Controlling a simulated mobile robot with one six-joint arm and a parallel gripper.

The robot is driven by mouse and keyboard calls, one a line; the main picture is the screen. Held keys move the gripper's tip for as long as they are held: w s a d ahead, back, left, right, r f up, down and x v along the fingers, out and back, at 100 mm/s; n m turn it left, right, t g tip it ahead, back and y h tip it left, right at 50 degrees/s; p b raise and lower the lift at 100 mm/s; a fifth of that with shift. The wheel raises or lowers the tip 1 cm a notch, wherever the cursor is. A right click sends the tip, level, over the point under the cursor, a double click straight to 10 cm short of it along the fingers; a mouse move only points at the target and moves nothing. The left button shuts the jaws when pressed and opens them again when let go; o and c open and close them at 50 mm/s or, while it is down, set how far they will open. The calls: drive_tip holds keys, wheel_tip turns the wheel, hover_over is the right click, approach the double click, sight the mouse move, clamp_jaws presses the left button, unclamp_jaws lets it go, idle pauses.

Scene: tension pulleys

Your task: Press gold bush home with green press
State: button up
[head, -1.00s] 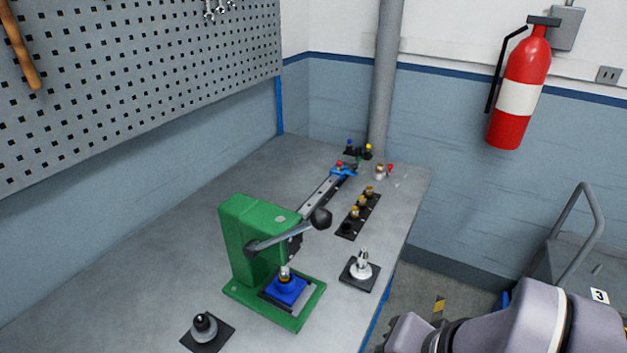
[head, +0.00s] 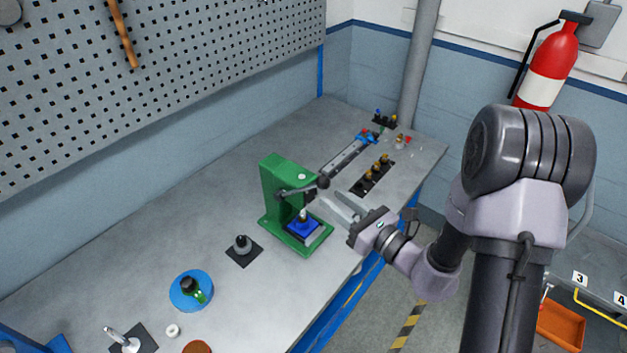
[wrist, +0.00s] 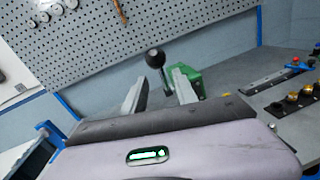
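The green press (head: 278,184) stands on the bench, and its lever ends in a black ball knob (head: 323,182). A blue holder (head: 302,229) sits on the press bed under the ram. A small pale piece shows above the holder, too small to tell whether it is the gold bush or the ram tip. My gripper (head: 330,198) is open and empty, with its fingers pointing at the press beside the lever. In the wrist view the knob (wrist: 155,58) appears between the two fingers (wrist: 158,85), beyond them and apart, with the green press (wrist: 194,80) behind.
A black strip with several gold-topped parts (head: 372,177) lies right of a metal rail (head: 346,154). A dark pad with a grey part (head: 242,246) and a blue round stand (head: 191,291) lie left of the press. The bench's back left is clear.

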sight(315, 185)
drive_tip(key=p+x, duration=0.1)
drive_tip(key=x, duration=0.6)
drive_tip(key=shift+w+a, duration=0.15)
drive_tip(key=shift+a, duration=0.1)
clamp_jaws()
idle(1.1)
